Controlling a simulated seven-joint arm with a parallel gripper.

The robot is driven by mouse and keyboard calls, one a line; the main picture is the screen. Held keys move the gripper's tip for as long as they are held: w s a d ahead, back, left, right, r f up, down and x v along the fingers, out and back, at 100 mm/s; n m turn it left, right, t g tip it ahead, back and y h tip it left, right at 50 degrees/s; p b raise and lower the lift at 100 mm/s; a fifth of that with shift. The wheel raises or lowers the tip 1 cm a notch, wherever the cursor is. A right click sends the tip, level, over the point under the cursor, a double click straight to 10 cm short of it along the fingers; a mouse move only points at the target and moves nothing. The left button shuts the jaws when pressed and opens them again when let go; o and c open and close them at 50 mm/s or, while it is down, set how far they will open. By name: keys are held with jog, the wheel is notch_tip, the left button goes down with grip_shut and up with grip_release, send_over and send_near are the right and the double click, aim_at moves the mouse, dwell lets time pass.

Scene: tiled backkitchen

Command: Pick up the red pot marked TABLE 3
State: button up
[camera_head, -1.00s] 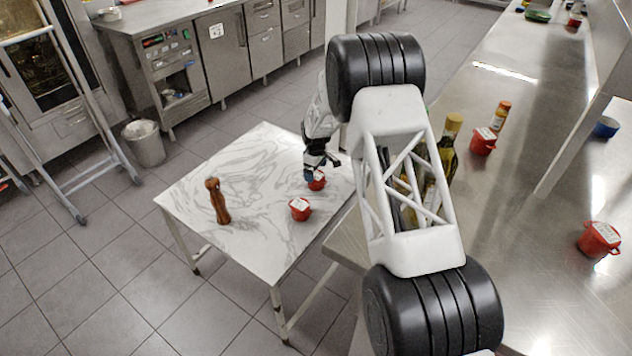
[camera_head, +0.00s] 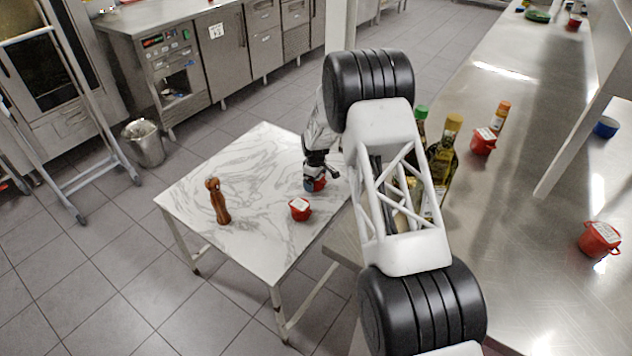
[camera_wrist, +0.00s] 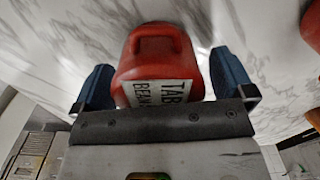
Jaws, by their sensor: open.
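A red pot (camera_head: 317,185) stands on the marble-topped table, partly hidden by my gripper (camera_head: 319,178). In the wrist view this red pot (camera_wrist: 157,62) lies between the two blue fingers of my gripper (camera_wrist: 164,80), one on each side. The fingers are open, and narrow gaps show beside the pot. Its white label reads "TAB" and "BEAN"; the rest, including any number, is hidden. A second red pot (camera_head: 300,209) with a white label stands nearer on the same table; its text is too small to read.
The marble table (camera_head: 262,235) also holds a brown pepper mill (camera_head: 218,201).

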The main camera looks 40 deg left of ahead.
jog(key=shift+c, duration=0.5)
jog(key=shift+r, duration=0.1)
jog(key=c, duration=1)
jog(key=shift+r, duration=0.1)
jog(key=shift+r, duration=1.7)
jog(key=s+d, duration=0.3)
jog(key=s+d+r, duration=0.1)
jog(key=s+d, duration=0.7)
jog(key=shift+s+d+r, duration=0.15)
